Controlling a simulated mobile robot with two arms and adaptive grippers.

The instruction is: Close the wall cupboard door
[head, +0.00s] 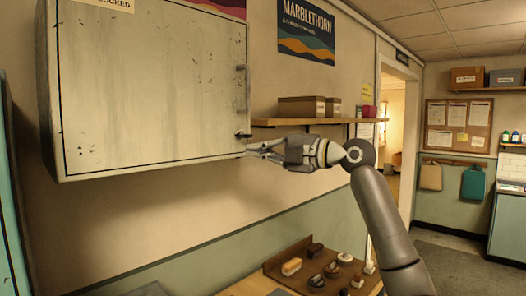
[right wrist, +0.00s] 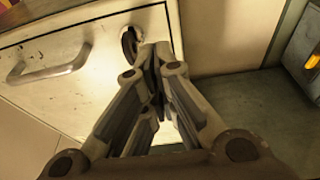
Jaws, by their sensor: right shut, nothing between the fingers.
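The wall cupboard (head: 48,120) hangs at the upper left of the head view. Its pale, scuffed door (head: 150,85) lies about in line with the cupboard front; I see no clear gap, but cannot tell if it is fully shut. A handle (head: 241,82) and a dark lock fitting (head: 243,134) sit near the door's right edge. In the right wrist view, the metal handle (right wrist: 48,64) is at the left. My right gripper (head: 256,150) is shut and empty at the door's lower right corner. Its fingertips (right wrist: 155,50) are close to the lock fitting; contact is unclear. My left gripper is not in view.
A wall shelf (head: 300,122) with boxes is just right of the cupboard, behind my right gripper. Below is a wooden tray (head: 275,270) with several small items. A doorway (head: 398,130) opens further right. The wall below the cupboard is clear.

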